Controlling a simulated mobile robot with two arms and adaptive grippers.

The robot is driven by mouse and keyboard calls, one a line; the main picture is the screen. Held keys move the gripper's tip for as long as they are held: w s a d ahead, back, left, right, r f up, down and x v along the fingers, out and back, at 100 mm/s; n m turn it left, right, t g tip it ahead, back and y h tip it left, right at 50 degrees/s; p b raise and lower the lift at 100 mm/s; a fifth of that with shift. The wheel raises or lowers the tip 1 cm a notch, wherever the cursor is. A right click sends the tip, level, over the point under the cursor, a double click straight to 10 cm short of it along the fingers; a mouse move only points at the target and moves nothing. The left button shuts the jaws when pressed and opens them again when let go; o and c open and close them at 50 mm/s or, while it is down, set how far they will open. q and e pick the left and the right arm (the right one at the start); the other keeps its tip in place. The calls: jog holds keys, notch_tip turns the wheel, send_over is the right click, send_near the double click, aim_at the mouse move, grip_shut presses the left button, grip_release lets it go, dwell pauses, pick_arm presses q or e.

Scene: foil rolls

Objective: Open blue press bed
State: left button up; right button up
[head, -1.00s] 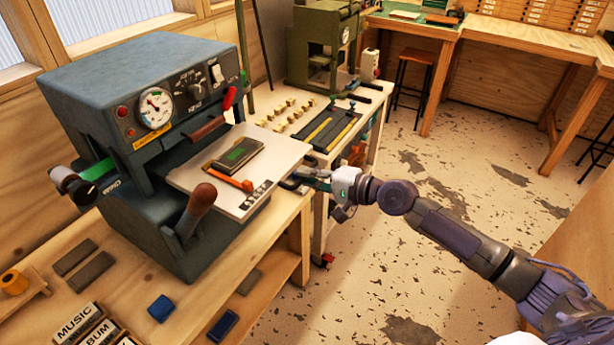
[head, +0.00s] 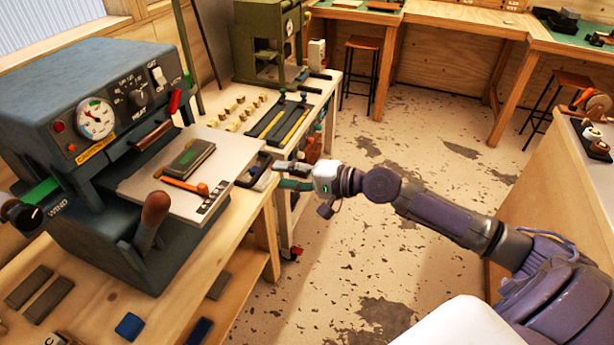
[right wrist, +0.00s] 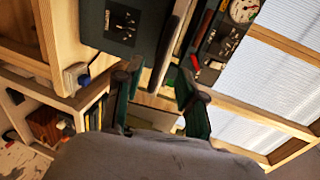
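The blue press (head: 85,85) stands on the wooden bench at left, with a gauge, dials and a red-brown front handle. My left gripper is not in view.
A green press (head: 262,40) and a tray with yellow strips (head: 280,120) stand on a cart behind. A wooden knobbed lever (head: 152,212) rises at the blue press's front. Open floor (head: 400,160) lies to the right; a counter (head: 560,165) stands at far right.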

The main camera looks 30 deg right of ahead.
jog(key=v, duration=0.6)
jog(key=shift+s+d, duration=0.1)
dwell(0.4)
jog(key=d+f+h, duration=0.3)
jog(key=d+f, duration=0.2)
jog(key=f, duration=0.4)
jog(key=d+f+h, duration=0.2)
jog(key=d+f, duration=0.2)
jog(key=f, duration=0.6)
jog(key=s+d+f+n+g+h, duration=0.15)
jog(key=s+f, duration=0.25)
jog(key=f, duration=0.4)
jog(key=s+d+f+n+g+h, duration=0.1)
jog(key=s+d+f+g+h, duration=0.15)
jog(key=f, duration=0.65)
jog(key=s+a+f+n+g, duration=0.2)
jog(key=s+a+f, duration=0.1)
jog(key=s+f, duration=0.6)
jog(key=s+a+f+n+g, duration=0.15)
jog(key=s+a+f, duration=0.25)
jog(key=s+f, duration=0.45)
jog(key=s+a+f+n+g, duration=0.2)
jog(key=s+a, duration=0.3)
jog(key=s, duration=0.4)
jog(key=s+a+f+n+g, duration=0.1)
jog(key=s+a+f+n, duration=0.4)
jog(key=s, duration=0.4)
jog(key=shift+s+a+f+g+h, duration=0.25)
jog(key=shift+a+g+h, duration=0.1)
jog(key=shift+a, duration=0.2)
